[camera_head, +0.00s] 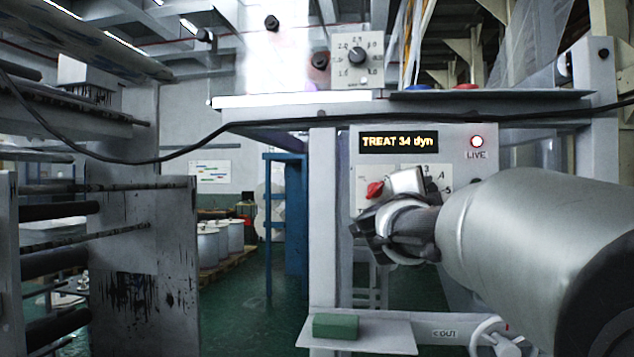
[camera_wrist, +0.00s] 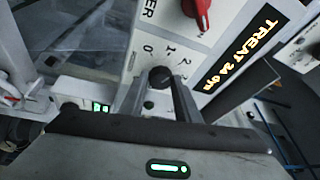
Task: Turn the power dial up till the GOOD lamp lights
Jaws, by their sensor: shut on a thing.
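My gripper (camera_head: 402,212) is at the front of the treater panel (camera_head: 345,150). In the wrist view its two fingers are shut on a dark round dial knob (camera_wrist: 160,77). The numbers 0, 1 and 2 show around this power dial; in the head view my gripper hides the knob, and only some scale marks show at its right. The display (camera_head: 398,142) reads "TREAT 34 dyn" and also shows in the wrist view (camera_wrist: 243,50). I cannot make out a lamp marked GOOD in either view.
A red knob (camera_head: 374,189) sits close left of my gripper; it also shows in the wrist view (camera_wrist: 198,14). A red LIVE lamp (camera_head: 477,141) is lit. Another dial (camera_head: 357,56) is on a box above. A green block (camera_head: 335,326) lies on a shelf below.

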